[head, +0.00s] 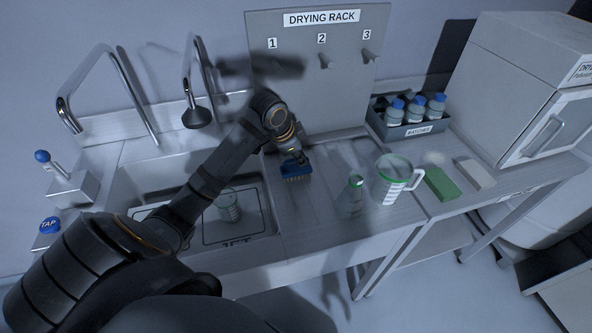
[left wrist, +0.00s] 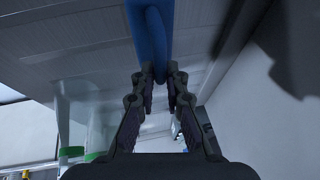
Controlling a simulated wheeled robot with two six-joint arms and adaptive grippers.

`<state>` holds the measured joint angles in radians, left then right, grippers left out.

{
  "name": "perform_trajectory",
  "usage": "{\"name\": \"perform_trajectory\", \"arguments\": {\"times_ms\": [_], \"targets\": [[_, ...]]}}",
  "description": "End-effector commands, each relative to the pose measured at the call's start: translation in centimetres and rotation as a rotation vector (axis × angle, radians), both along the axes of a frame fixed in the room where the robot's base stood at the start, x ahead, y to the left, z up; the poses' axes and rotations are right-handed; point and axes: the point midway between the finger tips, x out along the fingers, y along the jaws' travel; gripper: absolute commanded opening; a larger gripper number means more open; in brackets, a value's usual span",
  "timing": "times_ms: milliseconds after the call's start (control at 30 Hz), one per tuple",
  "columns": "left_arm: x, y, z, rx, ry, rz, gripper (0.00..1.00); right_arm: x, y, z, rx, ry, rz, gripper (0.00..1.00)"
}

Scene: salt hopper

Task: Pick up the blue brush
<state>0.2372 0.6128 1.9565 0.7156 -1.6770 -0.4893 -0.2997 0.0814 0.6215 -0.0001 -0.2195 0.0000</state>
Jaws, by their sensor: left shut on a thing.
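The blue brush (head: 293,171) shows in the head view at the end of my left arm, over the metal counter just right of the sink. Its pale bristles point down toward the counter. My left gripper (head: 292,156) is shut on it from above. In the left wrist view the blue handle (left wrist: 152,40) runs up from between the two fingers of my left gripper (left wrist: 160,82). Whether the bristles touch the counter, I cannot tell. My right gripper is not in view.
A conical flask (head: 352,196) and a green-rimmed measuring jug (head: 393,181) stand right of the brush. A beaker (head: 229,206) is in the sink (head: 160,178). A green sponge (head: 441,184) lies farther right. The drying rack (head: 290,95) stands behind, with bottles in a batches tray (head: 405,132).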

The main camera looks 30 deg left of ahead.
Motion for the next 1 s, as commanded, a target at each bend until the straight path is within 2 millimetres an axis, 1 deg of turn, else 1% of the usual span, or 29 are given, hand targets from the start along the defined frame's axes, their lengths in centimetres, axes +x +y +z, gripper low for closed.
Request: {"name": "perform_trajectory", "arguments": {"times_ms": [367,467,567,667,800,867,900,967,1000], "targets": [[0.0,0.0,-0.1,-0.001,0.001,0.001,0.00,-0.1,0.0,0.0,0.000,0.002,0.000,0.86],[0.0,0.0,0.2,0.000,0.000,0.000,0.00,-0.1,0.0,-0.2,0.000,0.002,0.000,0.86],[0.1,0.0,1.2,0.002,-0.004,-0.001,0.00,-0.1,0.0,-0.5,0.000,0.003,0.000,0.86],[0.2,0.0,3.3,0.002,-0.007,0.000,0.00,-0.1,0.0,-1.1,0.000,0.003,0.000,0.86],[-2.7,-1.7,7.0,0.006,-0.007,-0.004,0.00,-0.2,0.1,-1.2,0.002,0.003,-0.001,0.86],[-3.9,-2.4,8.7,0.004,-0.008,-0.004,0.00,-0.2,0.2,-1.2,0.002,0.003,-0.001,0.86],[-4.8,-2.9,9.5,0.006,-0.007,-0.004,0.00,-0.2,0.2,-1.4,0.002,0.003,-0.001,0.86],[-6.4,-3.9,10.0,0.006,-0.004,-0.004,0.00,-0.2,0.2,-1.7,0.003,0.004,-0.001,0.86],[-7.3,-4.5,10.6,0.004,-0.005,-0.004,0.00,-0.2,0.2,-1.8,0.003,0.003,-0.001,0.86]]}}
